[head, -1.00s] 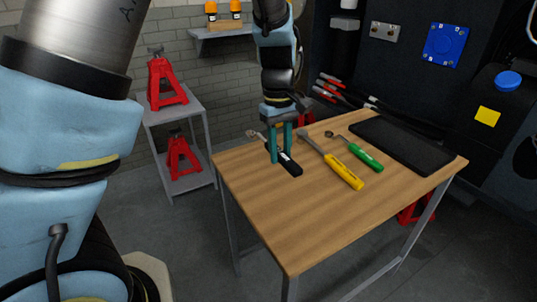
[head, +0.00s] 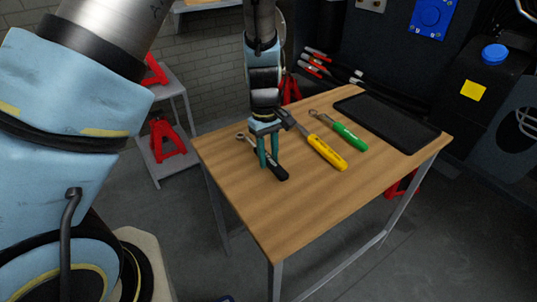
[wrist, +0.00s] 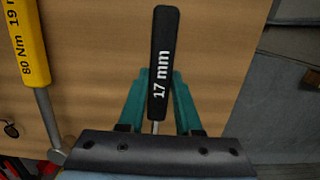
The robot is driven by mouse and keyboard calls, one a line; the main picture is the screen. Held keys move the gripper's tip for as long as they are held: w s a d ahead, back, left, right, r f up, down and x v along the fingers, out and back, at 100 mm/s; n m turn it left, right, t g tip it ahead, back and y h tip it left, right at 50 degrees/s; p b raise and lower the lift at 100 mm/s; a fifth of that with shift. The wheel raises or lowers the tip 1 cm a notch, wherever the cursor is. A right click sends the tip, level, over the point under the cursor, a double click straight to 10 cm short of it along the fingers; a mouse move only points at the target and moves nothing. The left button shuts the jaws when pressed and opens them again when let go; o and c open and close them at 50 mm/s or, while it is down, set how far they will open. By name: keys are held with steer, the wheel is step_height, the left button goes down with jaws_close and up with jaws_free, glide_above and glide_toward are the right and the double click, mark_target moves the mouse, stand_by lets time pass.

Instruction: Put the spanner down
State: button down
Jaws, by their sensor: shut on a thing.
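The spanner has a black handle (head: 280,172) marked "17 mm", which also shows in the wrist view (wrist: 162,60). Its metal open end (head: 241,138) points to the back left in the head view. My gripper (head: 268,163), with teal fingers, is shut on the spanner and points down over the left part of the wooden table (head: 290,210). In the wrist view the fingers (wrist: 157,98) flank the lower handle. The spanner lies about level, at or close to the tabletop; I cannot tell whether it touches.
A yellow-handled torque wrench (head: 327,152) lies just right of the spanner, and a green-handled tool (head: 348,136) beyond it. A black tray (head: 388,124) lies at the table's right. The table's front is bare. Red stands (head: 166,140) are on a shelf at left.

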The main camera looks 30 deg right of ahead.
steer(key=shift+f, duration=0.15)
steer(key=c, duration=0.6)
jaws_free()
step_height(320, 180, up, 12)
steer(key=w+b, duration=0.1)
steer(key=b, duration=0.1)
steer(key=w+a+r+m+t, duration=0.1)
steer(key=w+a+m+t, duration=0.1)
steer(key=a, duration=3.1)
steer(key=shift+w+a+r+t, duration=0.15)
steer(key=shift+w+r+t, duration=0.05)
steer(key=shift+w+t, duration=0.25)
